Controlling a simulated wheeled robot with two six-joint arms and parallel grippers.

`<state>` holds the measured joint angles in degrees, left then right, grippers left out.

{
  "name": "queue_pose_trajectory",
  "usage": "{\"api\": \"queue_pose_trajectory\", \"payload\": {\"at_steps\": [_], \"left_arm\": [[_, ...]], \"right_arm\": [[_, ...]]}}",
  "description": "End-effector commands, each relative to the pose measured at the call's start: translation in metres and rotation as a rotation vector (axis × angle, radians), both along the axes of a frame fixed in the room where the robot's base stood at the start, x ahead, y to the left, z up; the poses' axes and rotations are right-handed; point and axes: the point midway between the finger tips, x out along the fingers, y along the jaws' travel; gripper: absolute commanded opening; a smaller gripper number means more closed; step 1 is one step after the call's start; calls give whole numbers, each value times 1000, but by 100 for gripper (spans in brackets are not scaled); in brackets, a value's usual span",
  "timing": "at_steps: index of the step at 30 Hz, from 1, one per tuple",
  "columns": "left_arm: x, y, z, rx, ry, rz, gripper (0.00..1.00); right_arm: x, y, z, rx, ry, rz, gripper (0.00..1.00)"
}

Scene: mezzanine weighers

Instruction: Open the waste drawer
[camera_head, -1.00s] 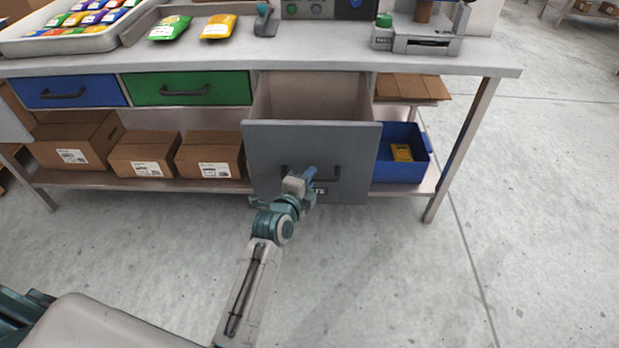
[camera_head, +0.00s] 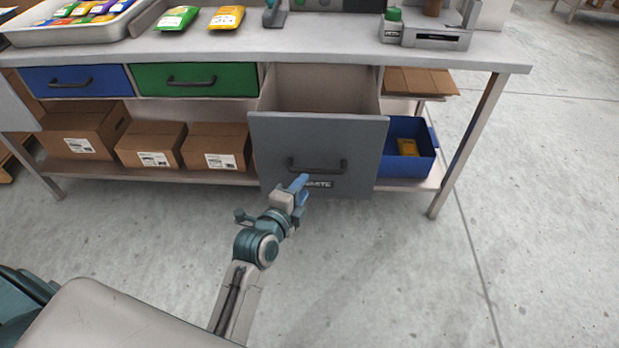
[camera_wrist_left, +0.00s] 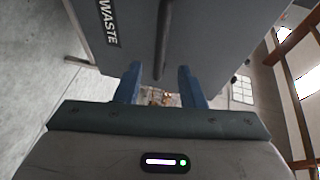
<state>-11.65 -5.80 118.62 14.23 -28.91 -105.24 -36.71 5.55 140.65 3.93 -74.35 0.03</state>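The waste drawer (camera_head: 318,135) is the tall grey drawer under the bench, pulled well out, with its empty-looking inside showing behind the front. Its dark bar handle (camera_head: 317,167) is in the middle of the front, above a WASTE label. In the left wrist view the drawer front (camera_wrist_left: 200,25) and the handle (camera_wrist_left: 163,45) show from close up. My left gripper (camera_head: 303,186) is just below and in front of the handle. Its blue fingers (camera_wrist_left: 160,88) are apart with nothing held between them; the handle lies beyond the tips. My right gripper is not in view.
A blue drawer (camera_head: 75,82) and a green drawer (camera_head: 196,79) are shut at left. Cardboard boxes (camera_head: 151,148) and a blue bin (camera_head: 406,165) stand on the lower shelf. The bench top (camera_head: 330,45) holds pouches and devices. Floor in front is clear.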

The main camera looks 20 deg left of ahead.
Motion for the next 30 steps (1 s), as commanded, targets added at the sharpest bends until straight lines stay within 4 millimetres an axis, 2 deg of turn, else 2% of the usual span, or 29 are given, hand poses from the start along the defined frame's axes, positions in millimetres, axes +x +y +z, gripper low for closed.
{"api": "queue_pose_trajectory", "payload": {"at_steps": [3, 7, 23, 26, 30], "left_arm": [[-15, 2, 2, 0, 1, 0, 36], [-22, 3, 4, 0, 0, 0, 36], [-23, 3, 4, -1, 1, 0, 36], [-28, 4, 1, -30, 24, 3, 36], [-50, 7, -16, -176, 140, 27, 36]], "right_arm": [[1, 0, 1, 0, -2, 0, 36], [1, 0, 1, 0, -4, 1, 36], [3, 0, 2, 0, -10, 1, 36], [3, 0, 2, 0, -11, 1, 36], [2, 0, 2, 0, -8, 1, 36]]}}
